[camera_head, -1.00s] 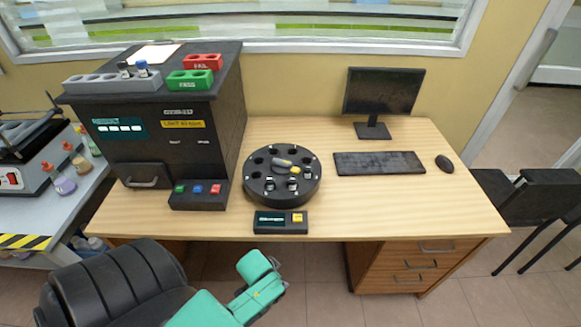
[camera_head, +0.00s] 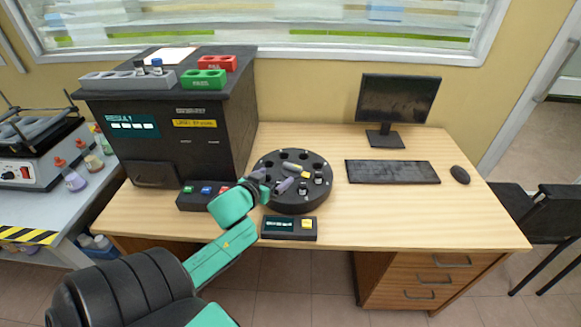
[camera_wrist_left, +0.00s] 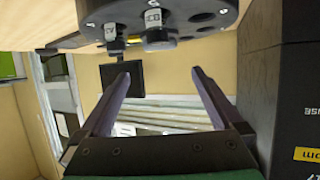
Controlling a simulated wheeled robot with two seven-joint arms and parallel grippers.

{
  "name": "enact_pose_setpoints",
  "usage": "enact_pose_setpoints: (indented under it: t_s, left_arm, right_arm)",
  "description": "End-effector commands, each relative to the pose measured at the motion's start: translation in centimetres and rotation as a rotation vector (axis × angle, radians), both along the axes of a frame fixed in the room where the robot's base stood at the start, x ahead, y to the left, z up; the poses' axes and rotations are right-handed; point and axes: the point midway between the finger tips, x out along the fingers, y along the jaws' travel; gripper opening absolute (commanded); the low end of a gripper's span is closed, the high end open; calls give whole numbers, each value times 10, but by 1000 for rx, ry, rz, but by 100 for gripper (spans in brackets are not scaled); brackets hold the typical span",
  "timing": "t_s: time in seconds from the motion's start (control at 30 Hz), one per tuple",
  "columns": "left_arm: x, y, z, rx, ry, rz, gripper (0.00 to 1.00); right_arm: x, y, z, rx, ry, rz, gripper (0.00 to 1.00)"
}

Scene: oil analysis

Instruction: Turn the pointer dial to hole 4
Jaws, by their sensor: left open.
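The black round dial (camera_head: 291,181) with several holes around its rim stands on the wooden desk. Its pointer (camera_head: 305,175), with a yellow part, lies near the middle of the top. My left gripper (camera_head: 270,182) reaches in over the dial's front left edge, partly hiding it. In the left wrist view the fingers of my left gripper (camera_wrist_left: 155,95) are apart with nothing between them. The dial also shows there, tilted, at the top (camera_wrist_left: 190,22), with dark capped vials in it; the pointer is not clearly visible in that view. My right gripper is not in view.
A black analysis box (camera_head: 165,130) with racks on top stands left of the dial, its button panel (camera_head: 203,195) low in front. A small display unit (camera_head: 289,228) sits before the dial. A keyboard (camera_head: 392,172), monitor (camera_head: 398,98) and mouse (camera_head: 460,174) are at right.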

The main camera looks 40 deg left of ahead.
Motion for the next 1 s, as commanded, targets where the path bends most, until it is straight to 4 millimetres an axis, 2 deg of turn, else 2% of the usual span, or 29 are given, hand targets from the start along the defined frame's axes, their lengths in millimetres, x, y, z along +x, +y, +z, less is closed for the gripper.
enact_pose_setpoints:
  t_s: [0.2,0.4,0.53,0.8,0.83,0.9,1.0]
  left_arm:
    - [54,14,-21,2,-2,1,100]
    - [95,25,-40,1,0,3,100]
    - [107,28,-46,2,0,1,100]
    - [110,29,-47,2,2,0,100]
    - [110,29,-47,2,2,0,92]
    - [110,29,-47,2,2,0,66]
    - [110,28,-47,2,2,0,34]
  right_arm:
    - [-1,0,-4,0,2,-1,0]
    - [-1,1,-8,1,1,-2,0]
    - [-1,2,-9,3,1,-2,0]
    - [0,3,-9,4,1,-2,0]
    - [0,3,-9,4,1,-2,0]
    - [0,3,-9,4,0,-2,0]
    - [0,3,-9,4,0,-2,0]
